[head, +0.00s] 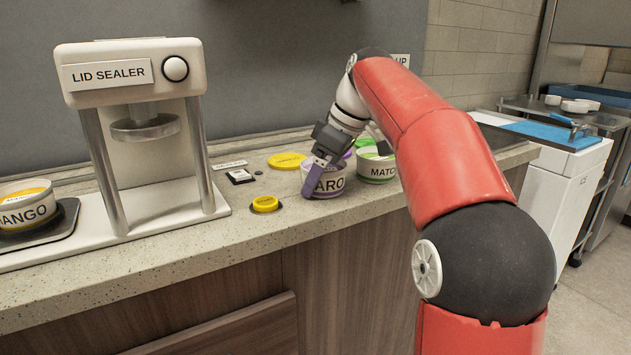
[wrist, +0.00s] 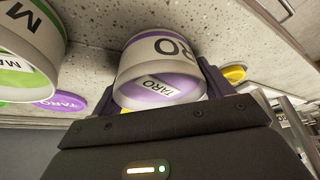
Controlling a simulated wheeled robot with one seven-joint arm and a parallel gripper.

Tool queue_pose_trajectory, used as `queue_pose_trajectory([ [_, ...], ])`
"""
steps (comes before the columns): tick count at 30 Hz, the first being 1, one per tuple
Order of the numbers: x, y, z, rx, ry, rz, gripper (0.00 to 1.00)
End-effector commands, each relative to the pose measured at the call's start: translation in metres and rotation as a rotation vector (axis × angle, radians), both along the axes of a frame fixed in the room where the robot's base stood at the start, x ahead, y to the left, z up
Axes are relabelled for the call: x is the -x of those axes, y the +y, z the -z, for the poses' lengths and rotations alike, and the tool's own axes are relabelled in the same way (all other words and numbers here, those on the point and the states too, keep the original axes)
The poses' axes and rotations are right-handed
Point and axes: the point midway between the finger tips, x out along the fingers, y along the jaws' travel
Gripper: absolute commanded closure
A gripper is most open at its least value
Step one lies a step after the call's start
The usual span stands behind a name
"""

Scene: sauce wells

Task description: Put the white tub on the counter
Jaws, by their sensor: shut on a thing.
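My gripper (head: 325,160) is shut on a white tub lettered TARO (head: 330,183), with a purple band near its base. In the wrist view, the fingers (wrist: 160,88) lie on both sides of this TARO tub (wrist: 150,62); a purple surface with a TARO label shows at its near end. The tub is upright at the counter (head: 255,228); I cannot tell whether it touches the surface. A white tub lettered MATC (head: 378,170), with green, stands just right of it. Another white tub lettered ANGO (head: 25,212) sits on a dark pad at the far left.
The lid sealer (head: 130,75) stands on the left of the counter. Yellow lids (head: 286,160) and a small yellow round piece (head: 265,204) lie left of the gripper. A purple TARO lid (wrist: 62,102) lies near the green tub. The counter's front strip is clear.

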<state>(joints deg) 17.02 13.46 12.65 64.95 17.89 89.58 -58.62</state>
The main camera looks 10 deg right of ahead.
Motion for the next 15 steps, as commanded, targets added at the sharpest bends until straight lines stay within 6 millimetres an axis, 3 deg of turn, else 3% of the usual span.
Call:
queue_pose_trajectory([
  [8,0.0006,0.0003,0.0012,0.000,-0.001,0.000,0.49],
  [9,0.0005,0.0002,0.0019,0.001,-0.001,0.000,0.20],
  [13,0.0005,0.0002,0.0010,0.000,0.000,0.000,0.03],
  [15,0.0005,0.0003,0.0010,0.000,0.000,0.000,0.00],
])
